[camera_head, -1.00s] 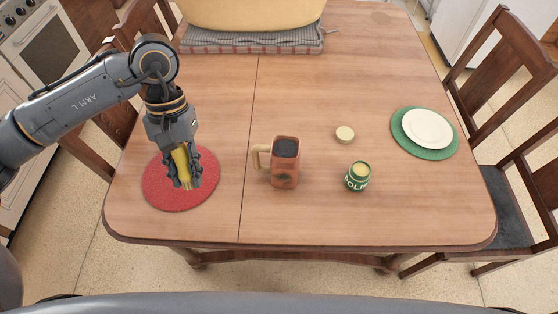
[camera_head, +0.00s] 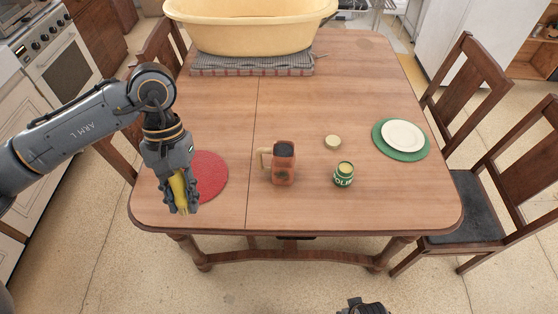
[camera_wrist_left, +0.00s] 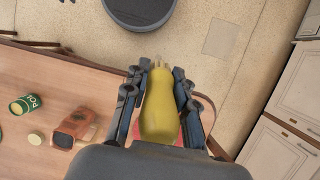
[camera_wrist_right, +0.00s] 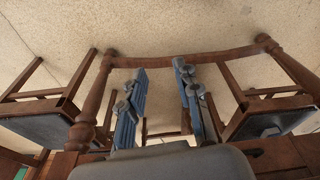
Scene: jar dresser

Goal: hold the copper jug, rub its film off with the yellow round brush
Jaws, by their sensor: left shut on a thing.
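A green polish tin (camera_head: 344,174) stands right of the jug, with a round lid (camera_head: 333,142) behind it. A red mat (camera_head: 209,178) lies at left, a white plate (camera_head: 402,134) on a green mat at right. A yellow tub (camera_head: 250,38) stands at the back. Chairs flank the table.

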